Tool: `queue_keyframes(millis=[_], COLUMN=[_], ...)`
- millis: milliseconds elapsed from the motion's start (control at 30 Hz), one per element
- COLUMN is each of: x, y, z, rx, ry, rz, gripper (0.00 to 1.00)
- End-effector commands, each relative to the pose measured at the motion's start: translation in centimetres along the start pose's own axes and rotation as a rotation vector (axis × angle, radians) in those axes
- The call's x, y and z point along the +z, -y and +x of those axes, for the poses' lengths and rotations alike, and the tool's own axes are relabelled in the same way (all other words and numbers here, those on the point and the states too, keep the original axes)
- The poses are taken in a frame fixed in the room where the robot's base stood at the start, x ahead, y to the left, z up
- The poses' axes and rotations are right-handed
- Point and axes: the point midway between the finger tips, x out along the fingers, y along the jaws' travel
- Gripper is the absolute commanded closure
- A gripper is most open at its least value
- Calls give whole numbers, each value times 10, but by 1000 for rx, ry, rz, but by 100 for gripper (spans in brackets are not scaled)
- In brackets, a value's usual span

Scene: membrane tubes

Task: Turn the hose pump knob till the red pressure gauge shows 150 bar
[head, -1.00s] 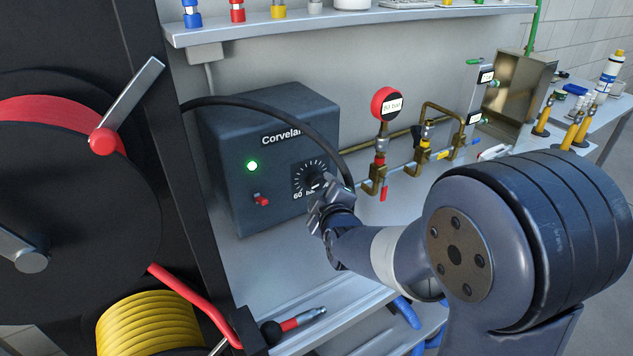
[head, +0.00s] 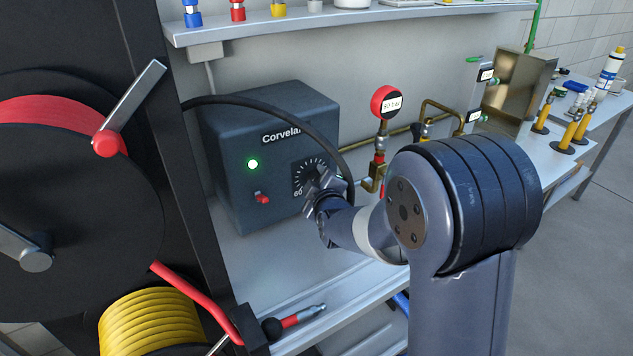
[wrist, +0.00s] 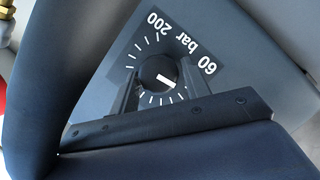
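The dark round pump knob (wrist: 158,72) has a white pointer mark and sits on a dial with white ticks, labelled 60 bar and 200. The pointer is on the 60 side of the dial. My gripper (head: 322,184) is at the knob on the front of the dark Corvelan pump box (head: 240,195). In the wrist view its fingers stand apart around the knob; contact cannot be made out. The red pressure gauge (head: 378,97) stands on brass pipework right of the box; its label seems to read 60 bar.
A green lamp (head: 253,164) is lit above a red switch (head: 262,197) on the box. A black hose (head: 240,101) arches over the box front and passes close to my gripper. A red-handled tool lies on the bench front.

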Motion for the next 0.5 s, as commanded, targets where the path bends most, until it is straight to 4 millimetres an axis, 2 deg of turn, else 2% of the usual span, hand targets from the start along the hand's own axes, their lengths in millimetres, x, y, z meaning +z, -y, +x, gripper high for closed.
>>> queue_keyframes(millis=[67,333,500], x=[0,0,0], y=[0,0,0], z=[0,0,0], rx=[0,0,-2], ry=[0,0,0], rz=[0,0,4], gripper=[62,84,85])
